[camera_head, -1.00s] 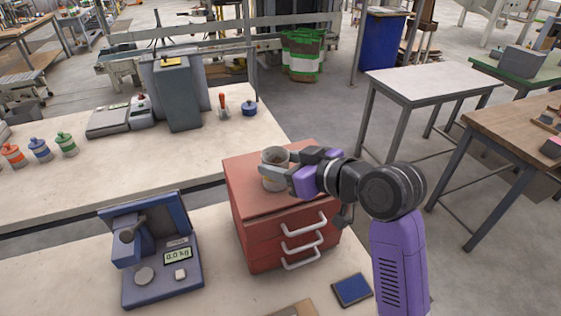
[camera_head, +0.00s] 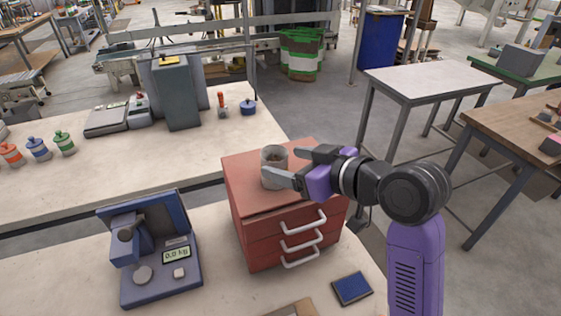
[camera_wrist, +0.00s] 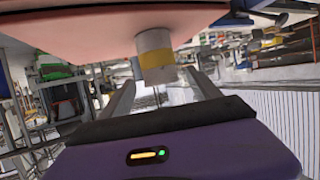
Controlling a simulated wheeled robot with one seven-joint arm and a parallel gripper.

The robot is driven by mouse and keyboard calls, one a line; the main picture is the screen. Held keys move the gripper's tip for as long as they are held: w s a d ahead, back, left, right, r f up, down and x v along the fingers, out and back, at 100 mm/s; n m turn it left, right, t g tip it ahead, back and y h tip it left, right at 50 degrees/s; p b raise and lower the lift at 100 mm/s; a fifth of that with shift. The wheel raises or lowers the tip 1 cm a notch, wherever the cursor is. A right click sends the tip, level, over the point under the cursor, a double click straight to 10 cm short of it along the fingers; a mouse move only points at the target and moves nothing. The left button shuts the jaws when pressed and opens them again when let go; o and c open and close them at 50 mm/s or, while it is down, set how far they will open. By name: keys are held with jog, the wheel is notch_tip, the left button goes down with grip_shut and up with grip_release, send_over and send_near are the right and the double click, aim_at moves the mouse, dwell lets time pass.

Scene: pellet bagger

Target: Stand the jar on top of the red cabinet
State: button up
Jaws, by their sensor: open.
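The jar (camera_head: 273,166) is a pale grey open-topped cylinder. It stands upright on top of the red cabinet (camera_head: 240,176), near the middle of the top. In the wrist view the jar (camera_wrist: 155,56) shows a yellow band and rests against the reddish cabinet top (camera_wrist: 90,32), which appears upside down. My gripper (camera_head: 296,167) is open and to the right of the jar, with its fingers pointing toward it. In the wrist view the fingers (camera_wrist: 160,90) are spread, and the jar lies beyond them. No finger appears closed on the jar.
A blue scale (camera_head: 160,250) stands left of the cabinet on the front bench. A small dark blue pad (camera_head: 352,288) lies at the bench's front right. The rear bench (camera_head: 110,180) holds several coloured lidded containers and grey devices.

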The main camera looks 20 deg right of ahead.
jog(key=v, duration=0.9)
jog(key=shift+b, duration=0.3)
jog(key=s+f+m+t+h, duration=0.1)
jog(key=s+f+m+h, duration=0.15)
jog(key=s+f, duration=0.45)
jog(key=s+f+m+h, duration=0.2)
jog(key=s+f+m, duration=0.1)
jog(key=f, duration=0.8)
jog(key=s+a+n+t, duration=0.1)
jog(key=s, duration=2)
jog(key=shift+a, duration=0.35)
jog(key=shift+f+h, duration=0.1)
jog(key=shift+h, duration=0.15)
